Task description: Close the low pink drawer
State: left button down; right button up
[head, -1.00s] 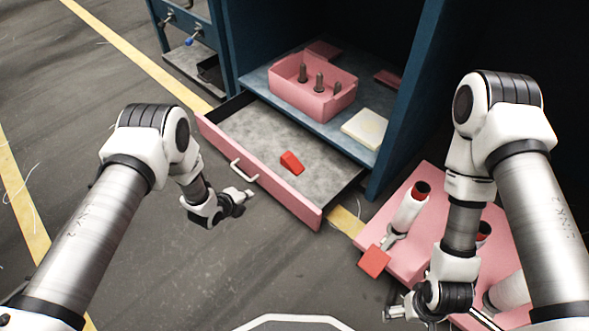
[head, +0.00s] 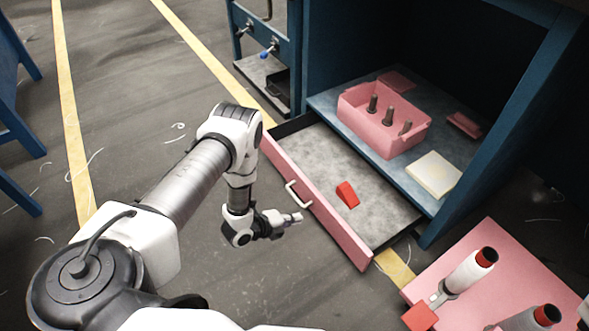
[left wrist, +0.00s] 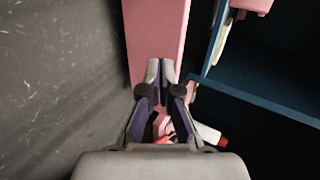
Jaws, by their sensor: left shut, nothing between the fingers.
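The low pink drawer (head: 318,205) stands pulled out of the blue cabinet, with a white handle (head: 298,194) on its front and a red block (head: 347,194) on its grey floor. My left gripper (head: 295,218) is shut and empty, in front of the drawer front and close to the handle; from the head view I cannot tell if it touches. In the left wrist view the shut fingertips (left wrist: 160,68) show over a pink panel (left wrist: 155,35), likely the drawer front. The handle is not visible there.
The blue cabinet (head: 440,232) holds a pink bin (head: 385,140) with several dark pegs and a pale slab (head: 434,174). A pink platform (head: 500,265) with white-and-red spools stands at the right.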

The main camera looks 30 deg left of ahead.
aim_at(324, 209)
pick_arm(q)
jog(key=b+x, duration=0.2)
jog(key=x, duration=0.2)
jog(key=r+b+x, duration=0.1)
jog(key=b+x, duration=0.1)
jog(key=x, duration=0.2)
jog(key=shift+w+d+f, duration=0.1)
jog(key=shift+w+d, duration=0.15)
jog(key=shift+w, duration=0.15)
jog(key=shift+w+d, duration=0.25)
jog(key=shift+w, duration=0.25)
